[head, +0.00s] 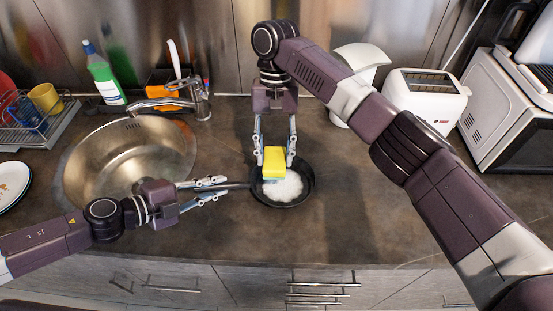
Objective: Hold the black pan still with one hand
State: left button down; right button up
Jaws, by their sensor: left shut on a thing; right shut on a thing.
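A black pan (309,187) stands on the dark counter to the right of the sink, with a white patch (284,188) inside it. Its handle (237,185) points left. My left gripper (222,188) is shut on the handle from the left. My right gripper (274,160) comes down from above and is shut on a yellow sponge (275,163). The sponge is over the back part of the pan and hides some of it. I cannot tell whether the sponge touches the pan.
The round metal sink (100,165) lies to the left, with a faucet (175,100) and a green bottle (103,76) behind it. A dish rack (40,125) is at the far left. A white toaster (427,98) stands back right. Counter right of the pan is clear.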

aim_at(206, 191)
pick_arm(q)
jog(key=c, duration=1.8)
grip_release()
jog(key=shift+s+a, duration=0.1)
jog(key=shift+a, duration=0.05)
jog(key=shift+v, duration=5.25)
jog(key=shift+s+a+r, duration=0.2)
jog(key=shift+s+a, duration=0.15)
